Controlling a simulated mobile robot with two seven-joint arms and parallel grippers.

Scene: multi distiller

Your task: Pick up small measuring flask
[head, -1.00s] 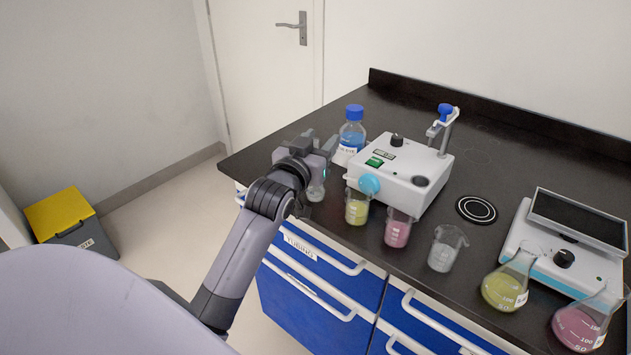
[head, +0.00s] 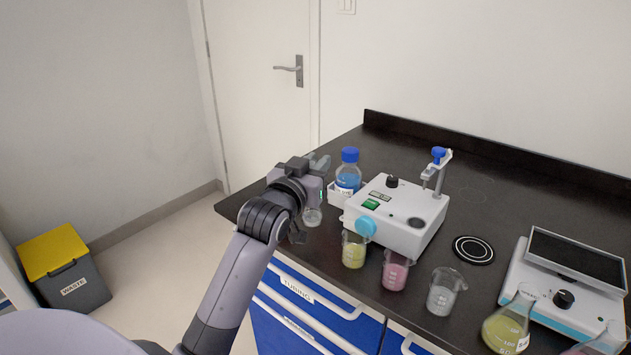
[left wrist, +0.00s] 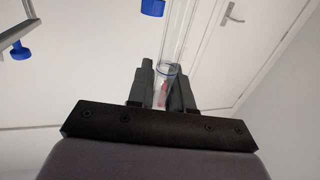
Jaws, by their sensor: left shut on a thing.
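My left gripper (head: 313,188) is shut at the left end of the dark bench. It holds the small measuring flask (head: 312,217), a clear glass vessel whose rounded bottom hangs below the gripper, apparently clear of the bench top. The gripper hides most of the flask's upper part. In the left wrist view, the two dark fingers (left wrist: 161,75) close around its clear narrow neck (left wrist: 178,42). A red mark shows on the glass between the fingers. My right gripper is not in view.
A blue-capped bottle (head: 348,172) and a white device (head: 398,215) stand just right of the gripper. Beakers with yellow (head: 354,251), pink (head: 396,270) and clear (head: 443,292) contents line the front. A waste bin (head: 68,270) stands on the floor at left.

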